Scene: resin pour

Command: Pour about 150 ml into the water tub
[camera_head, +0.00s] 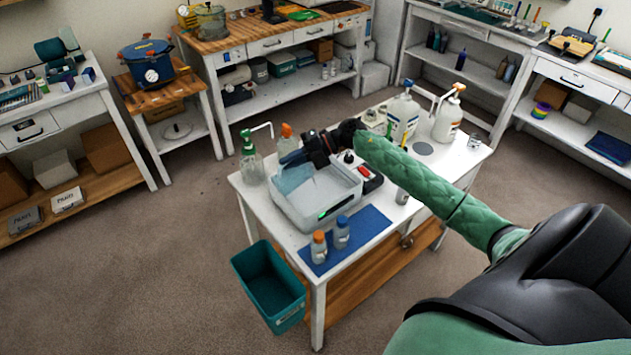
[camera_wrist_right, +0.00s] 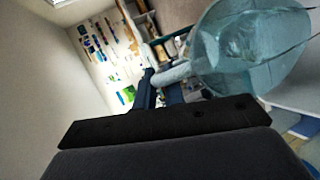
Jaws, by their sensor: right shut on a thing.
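My right gripper (camera_head: 291,157) is over the tub's back left part. It is shut on the handle of a clear bluish jug (camera_wrist_right: 245,50), which fills the upper right of the right wrist view, beside the dark fingers (camera_wrist_right: 158,88). In the head view a light blue shape (camera_head: 294,178) below the fingers looks like this jug. Its liquid level and exact tilt cannot be told. My left gripper is out of view.
A green-topped pump bottle (camera_head: 250,160) is left of the tub. White pump bottles (camera_head: 447,118) stand at the back right. A teal bin (camera_head: 270,285) is on the floor.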

